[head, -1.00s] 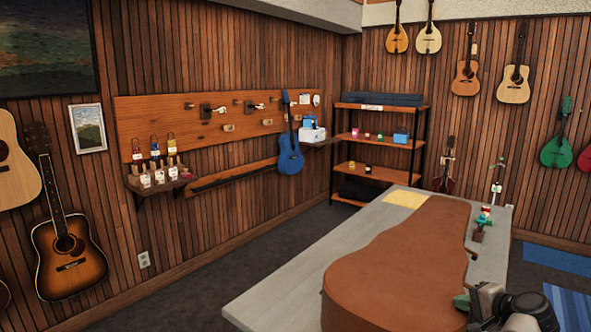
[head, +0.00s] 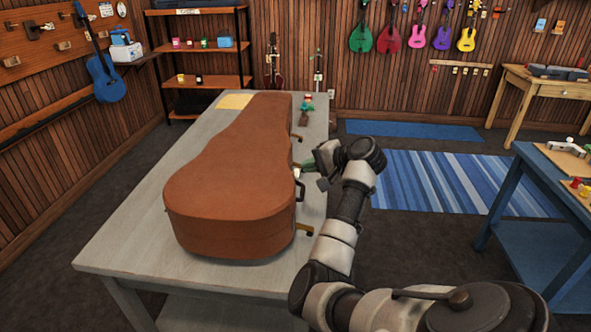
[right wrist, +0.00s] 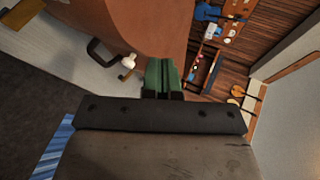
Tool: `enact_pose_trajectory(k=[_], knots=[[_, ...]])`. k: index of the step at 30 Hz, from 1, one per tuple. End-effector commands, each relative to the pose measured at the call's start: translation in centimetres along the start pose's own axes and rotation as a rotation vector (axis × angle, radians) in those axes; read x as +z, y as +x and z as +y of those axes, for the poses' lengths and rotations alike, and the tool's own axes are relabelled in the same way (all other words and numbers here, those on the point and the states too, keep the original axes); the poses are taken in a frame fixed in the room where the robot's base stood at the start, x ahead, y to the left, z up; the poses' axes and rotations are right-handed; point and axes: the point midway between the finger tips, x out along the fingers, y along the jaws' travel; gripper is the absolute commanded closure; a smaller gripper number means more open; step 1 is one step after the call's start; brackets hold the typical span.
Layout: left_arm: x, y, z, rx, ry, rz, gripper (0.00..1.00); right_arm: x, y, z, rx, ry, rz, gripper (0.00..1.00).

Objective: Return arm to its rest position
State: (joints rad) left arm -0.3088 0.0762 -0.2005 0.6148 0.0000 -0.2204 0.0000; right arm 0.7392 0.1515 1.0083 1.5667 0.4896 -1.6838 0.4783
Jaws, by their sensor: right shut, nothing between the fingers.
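My right arm reaches in from the lower right of the head view. Its gripper (head: 306,165), with green fingers, is beside the right side of a brown guitar case (head: 230,175) that lies closed on a grey table (head: 120,235). The fingers also show at the middle of the right wrist view (right wrist: 162,75), shut with nothing between them. The case fills the upper part of that view, and its dark handle shows at left. I cannot tell whether the fingers touch the case. My left gripper is not in view.
A yellow sheet (head: 234,101) and a small coloured figure (head: 306,106) are at the table's far end. A blue table (head: 545,185) stands at the right, with a striped rug (head: 460,180) between. A shelf rack (head: 203,55) is against the wall.

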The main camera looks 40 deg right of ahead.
Motion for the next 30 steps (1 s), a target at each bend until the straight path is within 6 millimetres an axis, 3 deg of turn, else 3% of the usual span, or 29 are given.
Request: enact_pose_trajectory(k=[7, 15, 19, 23, 30], knots=[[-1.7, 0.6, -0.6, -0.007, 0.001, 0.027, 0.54, -0.1, -2.6, 0.1, -0.002, -0.001, 0.003, 1.00], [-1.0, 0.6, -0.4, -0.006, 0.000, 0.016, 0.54, 0.0, -2.8, 0.2, 0.005, -0.007, 0.003, 1.00], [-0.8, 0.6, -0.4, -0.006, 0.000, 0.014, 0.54, 1.0, -2.4, 1.9, 0.095, -0.085, 0.023, 1.00], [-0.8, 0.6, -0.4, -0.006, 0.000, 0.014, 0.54, 4.0, -1.7, 5.7, 0.289, -0.282, 0.041, 1.00], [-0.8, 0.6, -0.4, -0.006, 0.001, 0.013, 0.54, 13.5, -1.1, 14.2, 0.616, -0.766, -0.050, 1.00]])
